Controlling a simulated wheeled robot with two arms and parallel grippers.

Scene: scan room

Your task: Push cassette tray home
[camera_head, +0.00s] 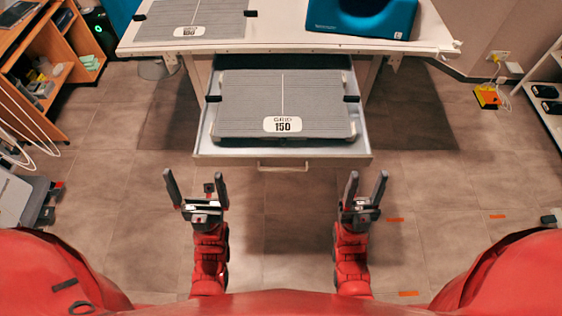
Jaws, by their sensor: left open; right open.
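The cassette tray (360,150) is a light grey drawer pulled out from under the white table (270,40). A bar handle (283,165) is on its front face. A grey ribbed grid panel (250,105) with a "GRID 150" label lies in it, with black clips at both sides. My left gripper (196,184) is open and empty, in front of the tray's left end and apart from it. My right gripper (367,183) is open and empty, in front of the tray's right end and apart from it. The back of the tray is hidden under the tabletop.
On the table lie another grid panel (190,22) and a blue padded object (362,20). An orange wooden shelf (60,75) stands at the left. A white shelf (550,90) is at the right edge. The floor between my grippers and the tray is clear.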

